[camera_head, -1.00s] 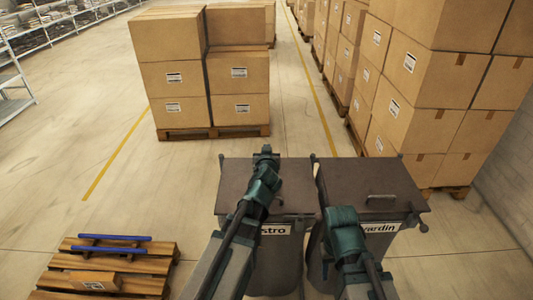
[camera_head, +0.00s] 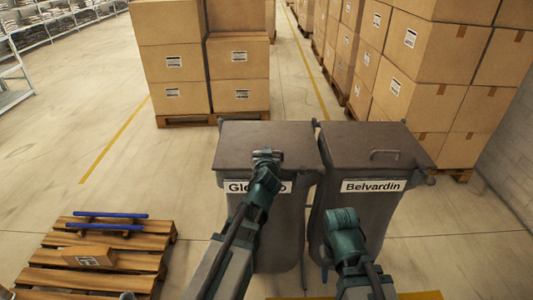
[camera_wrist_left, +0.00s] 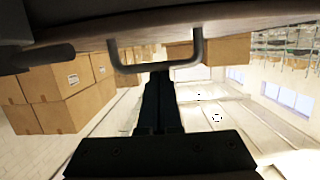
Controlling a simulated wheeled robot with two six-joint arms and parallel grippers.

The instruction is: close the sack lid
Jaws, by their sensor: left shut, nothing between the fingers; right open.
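The left bin (camera_head: 225,215) is a dark grey sack bin with a label, partly covered by my arm, reading "Gle…o". Its brown lid (camera_head: 250,138) lies flat over the top. My left gripper (camera_head: 266,154) is at the lid's front edge, shut and empty. In the left wrist view, the shut fingers (camera_wrist_left: 160,78) point at a U-shaped handle (camera_wrist_left: 202,50) under the dark lid edge; I cannot tell whether they touch it. The right bin (camera_head: 390,210), labelled "Belvardin", has its lid (camera_head: 365,140) flat too. My right arm stands before it; its gripper fingers are hidden.
A wooden pallet (camera_head: 60,262) with blue bars and a small carton (camera_head: 88,258) lies at the lower left. Stacked cartons on pallets (camera_head: 240,75) stand behind the bins, and more (camera_head: 440,60) at the right. The floor between the left pallet and the bins is clear.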

